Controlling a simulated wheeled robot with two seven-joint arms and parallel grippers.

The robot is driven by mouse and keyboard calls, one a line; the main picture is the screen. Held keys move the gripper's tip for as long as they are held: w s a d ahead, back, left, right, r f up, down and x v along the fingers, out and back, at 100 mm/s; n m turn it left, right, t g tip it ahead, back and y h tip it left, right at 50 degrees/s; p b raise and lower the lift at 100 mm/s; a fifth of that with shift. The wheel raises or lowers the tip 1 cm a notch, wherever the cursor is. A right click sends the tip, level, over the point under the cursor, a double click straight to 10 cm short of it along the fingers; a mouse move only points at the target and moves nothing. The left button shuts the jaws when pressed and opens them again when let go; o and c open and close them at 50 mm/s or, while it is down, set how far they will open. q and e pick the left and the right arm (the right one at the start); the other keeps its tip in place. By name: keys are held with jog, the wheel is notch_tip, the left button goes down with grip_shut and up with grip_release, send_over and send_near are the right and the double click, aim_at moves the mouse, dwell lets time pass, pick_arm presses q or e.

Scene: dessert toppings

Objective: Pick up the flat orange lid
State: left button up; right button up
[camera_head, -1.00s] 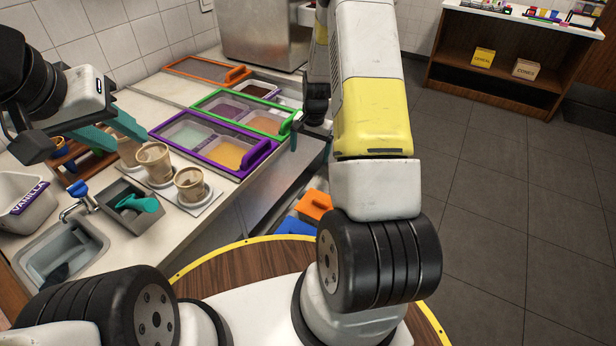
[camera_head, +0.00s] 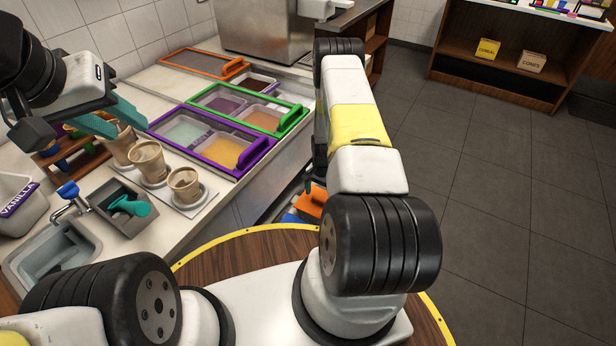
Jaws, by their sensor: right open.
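A flat orange piece (camera_head: 311,204) lies low beside the counter's front, partly hidden by my right arm. An orange-framed lid with a clear pane (camera_head: 212,51) lies flat at the back of the counter, its orange handle (camera_head: 236,71) toward the right. My right gripper (camera_head: 312,185) points down just above the low orange piece; its fingers are mostly hidden behind my forearm, and contact cannot be told.
Purple-framed (camera_head: 228,172) and green-framed (camera_head: 292,121) lids cover topping bins on the counter. Cups (camera_head: 150,163) stand in front. A sink (camera_head: 50,262) and a vanilla tub (camera_head: 18,200) are at left. A blue piece (camera_head: 291,218) lies by the low orange one. Floor at right is clear.

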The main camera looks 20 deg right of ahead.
jog(key=shift+f, duration=0.75)
jog(key=c, duration=1.5)
